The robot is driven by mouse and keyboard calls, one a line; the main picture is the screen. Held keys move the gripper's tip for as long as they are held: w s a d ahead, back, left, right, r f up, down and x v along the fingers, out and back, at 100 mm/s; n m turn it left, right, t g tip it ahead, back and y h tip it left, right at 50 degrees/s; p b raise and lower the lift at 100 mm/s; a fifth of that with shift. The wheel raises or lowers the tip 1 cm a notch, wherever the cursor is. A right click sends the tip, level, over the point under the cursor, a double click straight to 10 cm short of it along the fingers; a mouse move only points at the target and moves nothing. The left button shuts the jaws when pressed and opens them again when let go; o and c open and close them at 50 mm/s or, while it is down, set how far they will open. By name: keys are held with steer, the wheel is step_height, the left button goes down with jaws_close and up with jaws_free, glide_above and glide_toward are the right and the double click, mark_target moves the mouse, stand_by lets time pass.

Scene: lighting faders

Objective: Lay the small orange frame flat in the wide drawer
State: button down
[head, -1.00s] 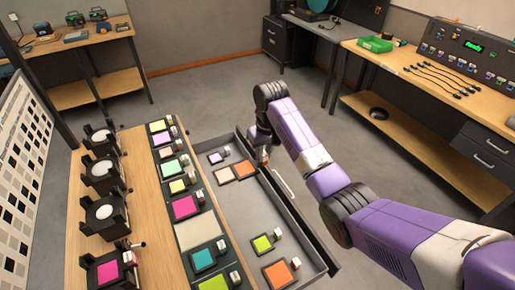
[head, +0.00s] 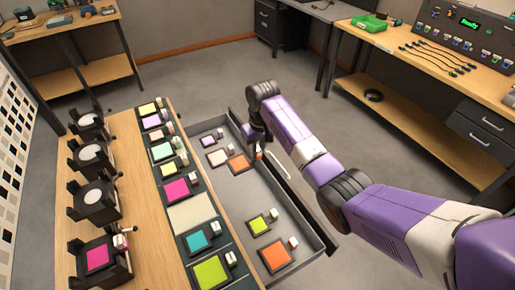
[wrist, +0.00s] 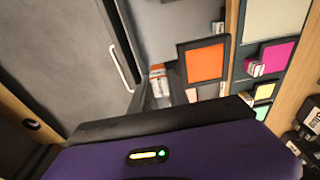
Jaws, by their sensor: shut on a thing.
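The small orange frame (head: 238,163) has a dark border and lies roughly level within the far part of the wide drawer (head: 235,195), beside a peach frame (head: 217,158). My gripper (head: 259,154) is at its right side, shut on its block-like tab. In the wrist view the orange panel (wrist: 205,62) faces the camera, with an orange-and-white block (wrist: 158,80) to its left. I cannot tell whether the frame touches the drawer floor.
A larger-looking orange frame (head: 275,256) and a yellow-green frame (head: 258,225) lie in the drawer's near part. The drawer's front wall with its handle (head: 280,169) is close to my gripper. The middle of the drawer is clear. The wooden bench (head: 140,200) holds several coloured frames.

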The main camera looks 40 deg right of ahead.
step_height(320, 180, down, 3)
steer(key=b, duration=0.2)
steer(key=shift+f+b, duration=0.2)
steer(key=shift+b, duration=0.1)
steer(key=shift+f+b, duration=5.5)
steer(key=shift+f, duration=3.7)
steer(key=shift+f+b, duration=0.75)
steer(key=shift+f, duration=0.55)
steer(key=c, duration=1.2)
jaws_free()
steer(key=shift+o, duration=0.2)
step_height(320, 180, up, 15)
steer(key=s+p, duration=0.1)
steer(key=p, duration=0.7)
steer(key=shift+a+p, duration=0.15)
steer(key=shift+p, duration=0.2)
steer(key=shift+f, duration=0.1)
